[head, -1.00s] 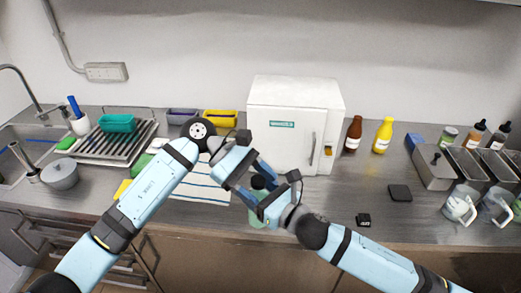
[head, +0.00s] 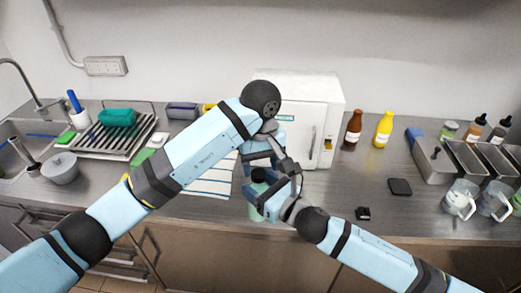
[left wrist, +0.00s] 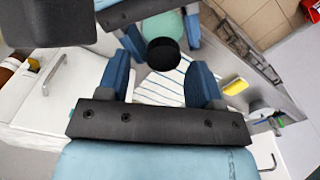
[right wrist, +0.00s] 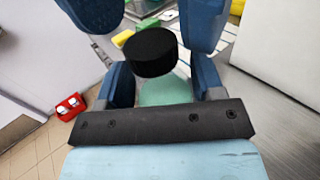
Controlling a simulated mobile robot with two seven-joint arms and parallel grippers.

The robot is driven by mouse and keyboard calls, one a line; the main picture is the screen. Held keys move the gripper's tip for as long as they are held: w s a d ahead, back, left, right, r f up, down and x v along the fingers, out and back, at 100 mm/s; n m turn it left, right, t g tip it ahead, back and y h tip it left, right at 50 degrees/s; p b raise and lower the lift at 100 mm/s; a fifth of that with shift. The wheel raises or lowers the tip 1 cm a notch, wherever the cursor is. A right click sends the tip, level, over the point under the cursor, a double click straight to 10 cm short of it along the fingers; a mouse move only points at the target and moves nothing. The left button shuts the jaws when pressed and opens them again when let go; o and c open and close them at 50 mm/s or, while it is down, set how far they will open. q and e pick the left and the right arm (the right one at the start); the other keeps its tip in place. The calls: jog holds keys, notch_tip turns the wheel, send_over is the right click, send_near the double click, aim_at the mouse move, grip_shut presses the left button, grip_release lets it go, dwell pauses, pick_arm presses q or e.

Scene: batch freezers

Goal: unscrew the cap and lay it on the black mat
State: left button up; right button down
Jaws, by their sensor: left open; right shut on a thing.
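A pale green bottle (head: 256,211) with a black cap (head: 258,174) is held upright above the front of the counter. My right gripper (head: 268,193) is shut around the bottle's body. The cap sits at the bottle's top in the right wrist view (right wrist: 150,52). My left gripper (head: 262,166) is open and comes from above, with its fingers on either side of the cap. In the left wrist view the cap (left wrist: 163,54) shows between the open fingers, apart from both. The black mat (head: 400,187) lies empty on the counter at right.
A white batch freezer (head: 300,90) stands close behind the grippers. A small black object (head: 363,213) lies near the front edge. Brown (head: 353,130) and yellow (head: 383,130) bottles and steel containers (head: 435,168) stand at right.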

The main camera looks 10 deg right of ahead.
pick_arm(q)
jog(key=shift+f, duration=1.15)
